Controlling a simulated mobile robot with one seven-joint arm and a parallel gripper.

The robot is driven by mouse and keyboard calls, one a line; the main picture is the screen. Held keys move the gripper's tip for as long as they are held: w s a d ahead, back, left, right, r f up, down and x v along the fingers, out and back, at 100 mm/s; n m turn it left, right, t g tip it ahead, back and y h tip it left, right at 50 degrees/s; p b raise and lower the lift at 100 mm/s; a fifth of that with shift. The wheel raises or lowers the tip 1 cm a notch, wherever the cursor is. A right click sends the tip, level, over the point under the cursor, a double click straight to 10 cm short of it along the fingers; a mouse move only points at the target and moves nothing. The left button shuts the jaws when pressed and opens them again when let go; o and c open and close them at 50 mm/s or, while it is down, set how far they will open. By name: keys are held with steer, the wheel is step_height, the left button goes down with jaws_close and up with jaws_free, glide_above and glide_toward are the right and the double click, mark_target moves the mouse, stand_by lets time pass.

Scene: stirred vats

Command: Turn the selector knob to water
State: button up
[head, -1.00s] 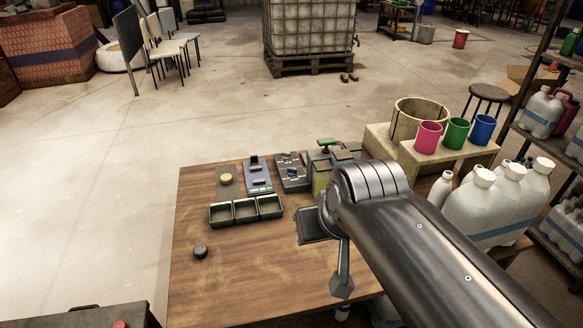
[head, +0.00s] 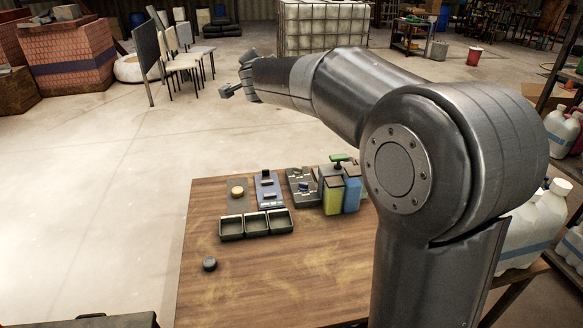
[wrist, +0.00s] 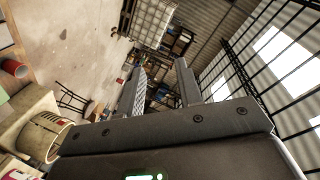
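A wooden table (head: 270,275) holds a row of small control panels. A dark panel with a round tan knob (head: 237,192) is at the left, a blue-grey panel with dark raised parts (head: 268,189) is beside it, and a grey panel with a small blue part (head: 303,187) follows. I cannot tell which one carries the selector knob, and no water mark is readable. My gripper (head: 238,78) is raised far above and beyond the table, off the panels. In the wrist view its two fingers (wrist: 160,72) stand apart with nothing between them.
Three joined dark trays (head: 257,224) sit in front of the panels. A dark round puck (head: 209,264) lies front left. Yellow and blue containers (head: 342,194) stand right of the panels. White jugs (head: 535,225) are at the right, partly behind my arm. The table's front middle is bare.

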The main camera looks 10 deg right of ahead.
steer(key=w+d+f+m+g+h, duration=0.2)
steer(key=w+d+f+m+h, duration=0.1)
steer(key=w+d+f+m, duration=0.15)
steer(key=m+g+y, duration=0.5)
steer(key=m+g, duration=0.3)
steer(key=g, duration=0.6)
glide_above(301, 183)
step_height(301, 183, down, 25)
step_height(301, 183, down, 10)
steer(key=shift+w+d+f, duration=0.1)
steer(key=shift+f, duration=0.1)
jaws_close()
